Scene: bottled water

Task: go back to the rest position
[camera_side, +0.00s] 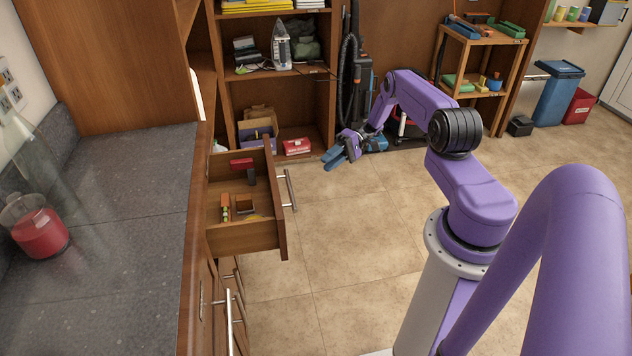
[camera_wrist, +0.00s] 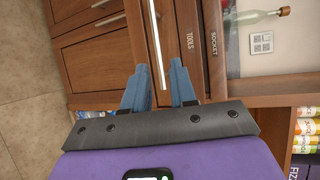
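My gripper (camera_side: 342,154) is in the air over the tiled floor, to the right of the open drawer (camera_side: 262,238) and apart from it in the side view. In the wrist view its two blue fingers (camera_wrist: 158,70) are spread with a gap between them and nothing held. A long metal drawer handle (camera_wrist: 147,35) shows in the background through that gap. No bottle is in the gripper.
The pulled-out drawer holds a red item (camera_side: 242,164) and small objects. A jar with red contents (camera_side: 40,232) stands on the grey counter (camera_side: 110,250). A shelf unit (camera_side: 330,75) stands behind. The floor (camera_side: 355,240) between drawer and arm is clear.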

